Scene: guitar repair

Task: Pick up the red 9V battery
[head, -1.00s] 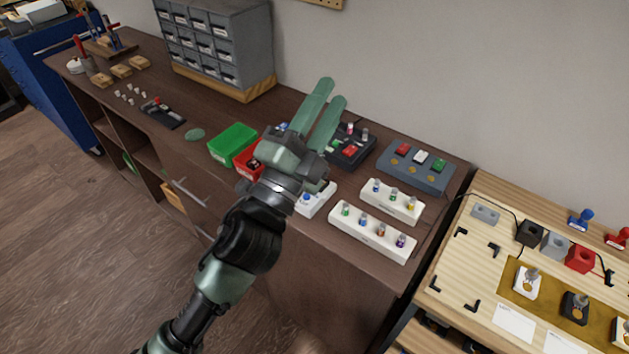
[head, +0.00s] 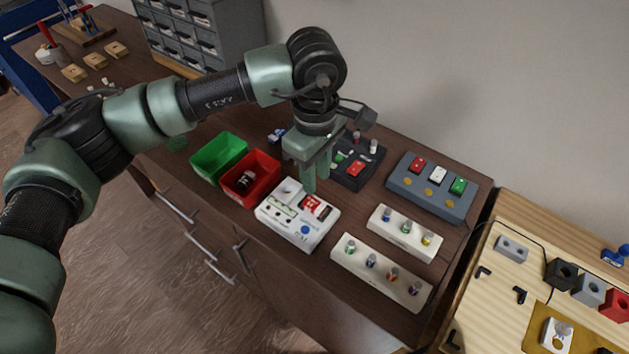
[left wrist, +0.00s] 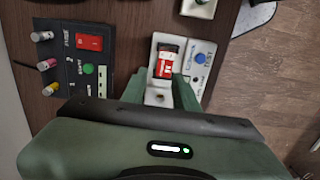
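The red 9V battery (head: 316,206), red with white marking, sits in the white tester (head: 283,234) on the brown bench. In the left wrist view the battery (left wrist: 166,62) lies in a slot of the tester, beside a blue button. My left gripper (head: 317,174) points down at the tester's back edge, close to the battery. In the left wrist view its two fingers (left wrist: 158,91) are apart, with the battery just past the tips and nothing held between them. I cannot tell whether a finger touches the tester. My right gripper is not in view.
Left of the tester stand a red bin (head: 262,196) with a dark item in it and a green bin (head: 207,172). A black panel (head: 372,177) is behind the gripper. A grey box (head: 437,201) and white racks (head: 352,272) of knobs stand to the right.

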